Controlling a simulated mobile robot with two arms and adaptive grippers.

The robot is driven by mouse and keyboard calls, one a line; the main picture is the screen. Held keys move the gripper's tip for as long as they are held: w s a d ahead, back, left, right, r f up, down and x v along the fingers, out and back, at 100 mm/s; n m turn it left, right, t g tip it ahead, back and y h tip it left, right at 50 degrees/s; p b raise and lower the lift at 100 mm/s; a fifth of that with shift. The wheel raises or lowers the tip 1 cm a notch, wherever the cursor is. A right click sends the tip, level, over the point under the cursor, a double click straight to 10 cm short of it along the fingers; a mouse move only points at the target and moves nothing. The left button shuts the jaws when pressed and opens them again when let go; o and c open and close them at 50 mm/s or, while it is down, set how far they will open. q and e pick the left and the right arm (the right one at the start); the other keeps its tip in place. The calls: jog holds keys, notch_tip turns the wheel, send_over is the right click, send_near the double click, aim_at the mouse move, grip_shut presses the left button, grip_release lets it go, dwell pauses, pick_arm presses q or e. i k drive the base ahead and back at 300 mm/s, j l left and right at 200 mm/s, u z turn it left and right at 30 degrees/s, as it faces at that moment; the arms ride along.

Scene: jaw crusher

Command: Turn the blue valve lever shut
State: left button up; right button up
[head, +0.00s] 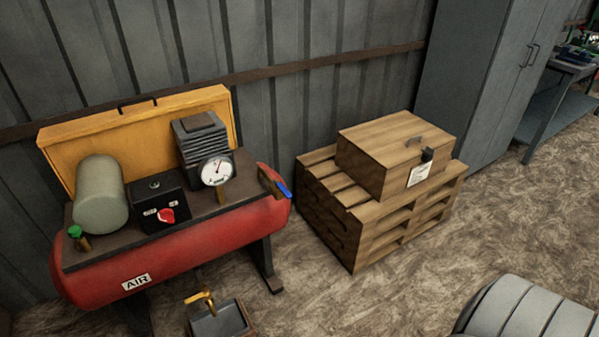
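The blue valve lever (284,190) is on a small brass valve (268,181) at the right end of the red air tank (190,247). The lever looks small and slants down to the right, outward from the tank's end. Its exact angle to the valve's pipe is hard to tell at this size. Nothing covers the lever. Neither of my grippers is in view.
On the tank's top plate are a round gauge (215,171), a black box with a red knob (166,215) and a green-topped valve (75,232). A yellow-handled tap (203,299) stands below. A wooden crate (362,170) sits on pallets (340,247) to the right. Floor between is clear.

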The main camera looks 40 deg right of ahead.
aim_at(277, 182)
jog(key=z, duration=1)
